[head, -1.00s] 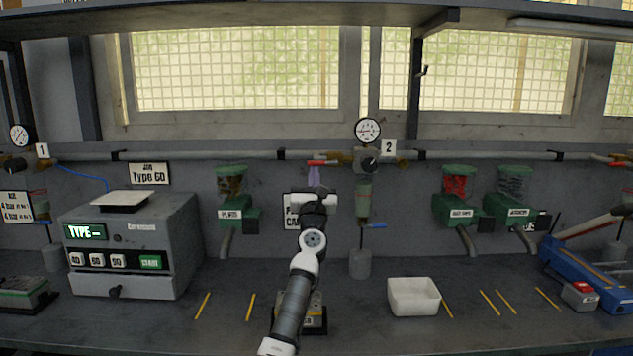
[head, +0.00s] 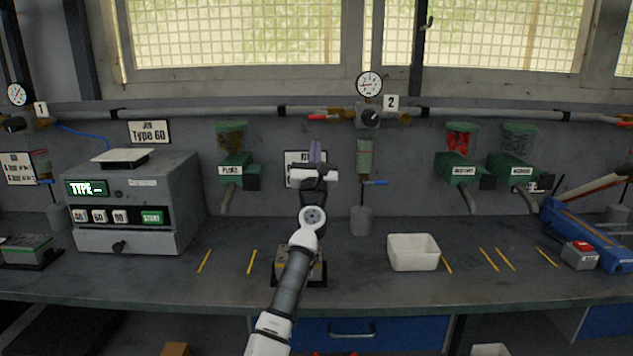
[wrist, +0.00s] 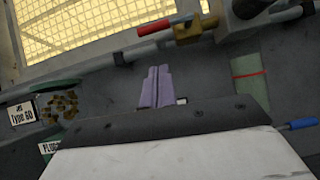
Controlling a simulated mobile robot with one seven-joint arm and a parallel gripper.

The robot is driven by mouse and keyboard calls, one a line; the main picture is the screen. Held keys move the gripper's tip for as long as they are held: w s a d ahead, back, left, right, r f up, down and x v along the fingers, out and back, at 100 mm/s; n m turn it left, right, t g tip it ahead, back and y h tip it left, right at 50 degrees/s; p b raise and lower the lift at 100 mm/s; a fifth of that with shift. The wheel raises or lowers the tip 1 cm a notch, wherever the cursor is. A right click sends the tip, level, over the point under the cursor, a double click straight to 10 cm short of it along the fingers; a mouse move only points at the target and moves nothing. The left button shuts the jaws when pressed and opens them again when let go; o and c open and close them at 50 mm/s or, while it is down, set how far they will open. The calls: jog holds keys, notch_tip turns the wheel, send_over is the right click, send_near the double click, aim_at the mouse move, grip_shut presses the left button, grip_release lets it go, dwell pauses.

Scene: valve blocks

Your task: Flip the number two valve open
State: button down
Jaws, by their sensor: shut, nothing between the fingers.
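The number two valve block (head: 367,116) sits on the wall pipe beside the "2" tag (head: 391,102), with a round gauge (head: 369,84) above it. A red-ended lever (head: 318,117) lies along the pipe on the block's left. In the wrist view, the red handle (wrist: 158,27) and its brass valve body (wrist: 190,31) are at the top, above my fingers. My gripper (head: 315,151) points up with its purple fingers shut and empty, below the red lever and apart from it. The fingers also show in the wrist view (wrist: 156,88).
A green-capped filter (head: 365,158) with a blue lever (head: 376,183) hangs below the valve. A wall sign is partly hidden behind my gripper. A white tray (head: 414,252) and yellow sticks lie on the bench. The grey machine (head: 137,205) stands left.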

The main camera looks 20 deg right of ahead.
jog(key=v, duration=0.8)
jog(key=shift+s, duration=0.3)
jog(key=shift+r, duration=0.1)
